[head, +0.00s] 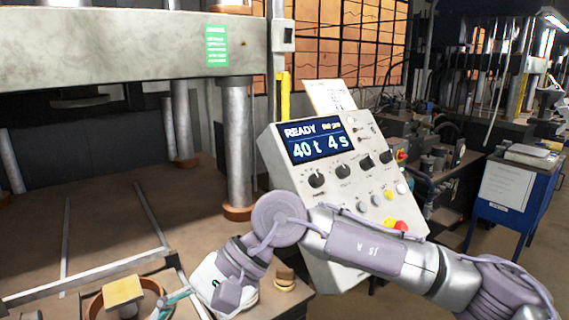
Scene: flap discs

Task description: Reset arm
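My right arm comes in from the right and crosses in front of the control panel. Its gripper (168,303) is low in the picture, beside an orange-brown ring (94,307) with a yellowish block (123,290) at its middle. The fingers are small and partly cut off by the bottom edge, so I cannot tell whether they are open or hold anything. My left arm and gripper are not in view. The control panel (285,165) has a lit screen (320,139) reading "READY" and "40 t 4 s".
A large press with a pale top beam (120,45) and steel columns (237,150) stands over the brown bed at left. Metal rails (90,280) lie on the bed. A small tan stack (285,280) sits near the arm. A blue cabinet (510,195) stands at right.

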